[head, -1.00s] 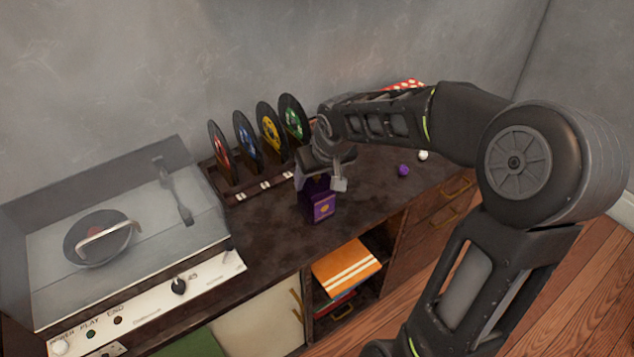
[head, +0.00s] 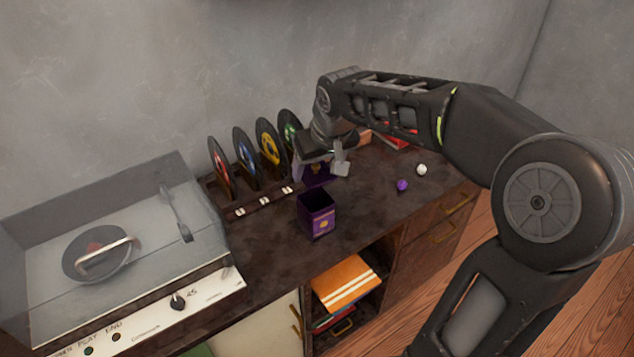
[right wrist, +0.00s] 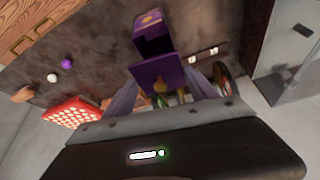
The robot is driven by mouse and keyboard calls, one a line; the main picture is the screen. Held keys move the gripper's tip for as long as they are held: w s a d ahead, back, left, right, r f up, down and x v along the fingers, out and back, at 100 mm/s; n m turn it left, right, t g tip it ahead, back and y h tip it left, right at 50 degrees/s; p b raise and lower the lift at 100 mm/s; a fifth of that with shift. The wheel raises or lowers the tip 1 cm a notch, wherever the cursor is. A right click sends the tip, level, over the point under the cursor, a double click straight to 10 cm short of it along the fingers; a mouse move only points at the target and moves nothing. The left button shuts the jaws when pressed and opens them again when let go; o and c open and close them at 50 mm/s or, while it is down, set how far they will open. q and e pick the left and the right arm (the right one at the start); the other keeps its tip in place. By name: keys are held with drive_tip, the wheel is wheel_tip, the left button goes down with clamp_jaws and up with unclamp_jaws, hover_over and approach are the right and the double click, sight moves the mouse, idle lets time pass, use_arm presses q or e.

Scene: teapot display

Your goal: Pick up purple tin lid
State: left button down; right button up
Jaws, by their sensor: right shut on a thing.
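The purple tin (head: 316,222) stands open on the dark cabinet top, its dark inside showing. It also shows in the right wrist view (right wrist: 150,22). The purple tin lid (head: 318,176) is held between the fingers of my right gripper (head: 320,168), raised above and behind the tin and apart from it. In the right wrist view the lid (right wrist: 154,72) is a flat purple square at the fingertips, with the tin beyond it. My right gripper is shut on the lid; its fingers partly hide it in the head view. My left gripper is not in view.
A record player (head: 120,245) stands at the left. A rack of upright records (head: 246,150) is behind the tin. The cabinet top between the tin and these is clear.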

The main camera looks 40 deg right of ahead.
drive_tip(key=shift+r, duration=1.3)
